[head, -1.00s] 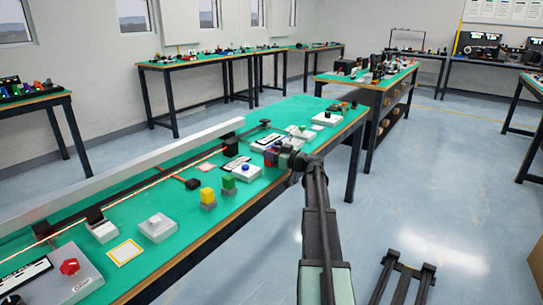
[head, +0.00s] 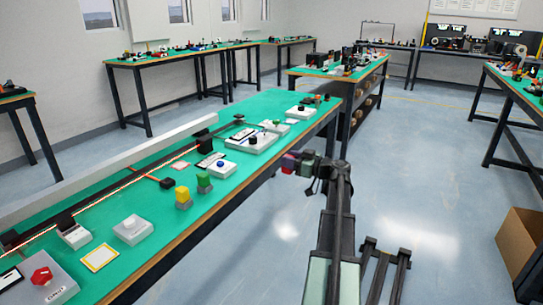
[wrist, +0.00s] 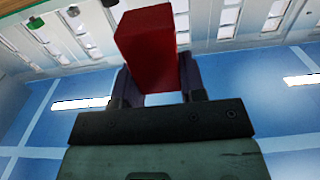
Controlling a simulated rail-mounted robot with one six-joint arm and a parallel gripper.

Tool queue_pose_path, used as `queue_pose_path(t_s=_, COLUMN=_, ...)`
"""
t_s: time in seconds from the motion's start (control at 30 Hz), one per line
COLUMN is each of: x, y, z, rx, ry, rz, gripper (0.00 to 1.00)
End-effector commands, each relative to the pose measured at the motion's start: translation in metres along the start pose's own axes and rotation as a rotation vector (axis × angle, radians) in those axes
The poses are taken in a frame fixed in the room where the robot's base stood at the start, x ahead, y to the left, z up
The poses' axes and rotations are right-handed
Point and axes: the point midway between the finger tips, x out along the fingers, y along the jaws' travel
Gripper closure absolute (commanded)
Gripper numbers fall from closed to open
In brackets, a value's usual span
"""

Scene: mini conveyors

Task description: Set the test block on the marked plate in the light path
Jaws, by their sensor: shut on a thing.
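My gripper (head: 290,163) is shut on a red block (wrist: 148,45), the test block, held between its two dark fingers (wrist: 190,75) in the wrist view. In the head view the block is a small magenta-red shape at the jaws. It hangs over the floor, just off the near edge of the green bench (head: 225,190).
Yellow (head: 182,195) and green (head: 204,181) blocks stand on grey bases near the bench edge. A white box with a round knob (head: 133,229) and a grey box with a red knob (head: 42,279) stand at left. A cardboard box (head: 520,245) is at right. The floor between is open.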

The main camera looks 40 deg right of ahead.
Motion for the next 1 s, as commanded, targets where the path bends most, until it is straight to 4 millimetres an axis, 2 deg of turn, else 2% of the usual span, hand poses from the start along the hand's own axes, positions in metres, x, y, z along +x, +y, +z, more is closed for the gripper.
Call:
queue_pose_path(t_s=0.07, x=0.0, y=0.0, z=-0.007, rx=0.0, ry=0.0, rz=0.0, gripper=0.87)
queue_pose_path(t_s=0.17, x=0.0, y=0.0, z=-0.029, rx=0.0, ry=0.0, rz=0.0, gripper=0.87)
queue_pose_path(t_s=0.27, x=0.0, y=0.0, z=-0.065, rx=0.0, ry=0.0, rz=0.0, gripper=0.87)
queue_pose_path(t_s=0.5, x=0.001, y=0.0, z=-0.181, rx=0.0, ry=0.0, rz=0.0, gripper=0.87)
queue_pose_path(t_s=0.7, x=0.001, y=0.0, z=-0.271, rx=0.0, ry=0.0, rz=0.0, gripper=0.87)
queue_pose_path(t_s=0.83, x=0.001, y=0.0, z=-0.302, rx=0.0, ry=0.0, rz=0.0, gripper=0.87)
queue_pose_path(t_s=1.0, x=0.001, y=0.0, z=-0.304, rx=0.0, ry=0.0, rz=0.0, gripper=0.87)
